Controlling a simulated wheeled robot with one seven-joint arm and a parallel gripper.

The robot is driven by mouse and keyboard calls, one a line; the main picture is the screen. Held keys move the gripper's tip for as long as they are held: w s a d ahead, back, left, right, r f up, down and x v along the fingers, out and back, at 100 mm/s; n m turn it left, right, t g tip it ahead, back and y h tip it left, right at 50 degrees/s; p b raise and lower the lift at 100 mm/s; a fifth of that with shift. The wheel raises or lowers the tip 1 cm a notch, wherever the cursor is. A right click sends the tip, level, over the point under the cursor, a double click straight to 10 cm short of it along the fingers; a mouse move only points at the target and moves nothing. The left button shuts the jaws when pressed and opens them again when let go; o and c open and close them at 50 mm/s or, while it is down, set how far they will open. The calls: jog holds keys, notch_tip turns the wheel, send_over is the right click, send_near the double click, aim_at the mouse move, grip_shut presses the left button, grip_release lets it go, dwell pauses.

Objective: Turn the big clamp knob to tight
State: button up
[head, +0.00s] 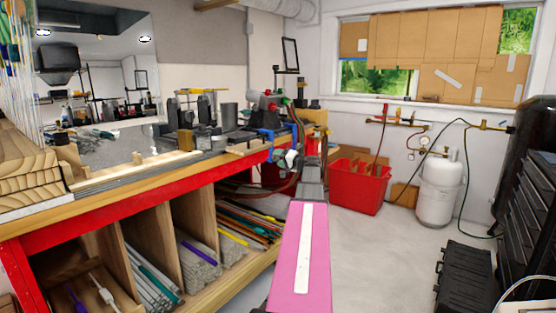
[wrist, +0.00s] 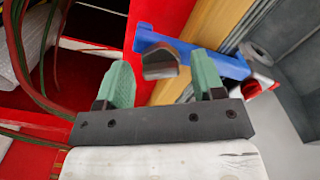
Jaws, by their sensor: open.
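In the wrist view, a blue clamp (wrist: 222,64) runs across the red bench edge and the wooden bench top. A dark grey-brown knob (wrist: 160,64) stands in front of its left part. My gripper (wrist: 162,72) is open, with one green finger to the left of the knob and one to the right. Gaps show between the knob and both fingers, so neither appears to touch it. In the head view, the blue clamp (head: 266,134) is small at the bench's far right end. The knob cannot be made out there, behind or beside my arm.
Dark red and green hoses (wrist: 30,60) hang left of my gripper. A red bin (head: 358,187) and a white gas cylinder (head: 438,190) stand on the floor beyond. Shelves with rods (head: 200,262) lie under the bench. The floor to the right is clear up to a black case (head: 463,282).

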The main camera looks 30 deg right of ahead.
jog(key=v, duration=0.9)
jog(key=shift+s, duration=0.3)
jog(key=shift+d, duration=0.15)
jog(key=shift+f, duration=0.1)
jog(key=w+a+f+n+g, duration=0.1)
jog(key=a+f+g, duration=0.3)
jog(key=a+f, duration=0.8)
jog(key=a+f+n+g, duration=0.2)
jog(key=a+f+g, duration=0.45)
jog(key=a, duration=0.85)
jog(key=s+a+f+n+g+h, duration=0.2)
jog(key=s+a+f+g+h, duration=0.1)
jog(key=s+a+f, duration=0.5)
jog(key=s+a+f+n+g+h, duration=0.2)
jog(key=s+a+f, duration=0.6)
jog(key=a, duration=0.5)
jog(key=shift+a+f+n+g+h, duration=0.25)
jog(key=shift+f+g+h, duration=0.3)
jog(key=shift+f+h, duration=0.3)
jog(key=shift+s+d+r, duration=0.1)
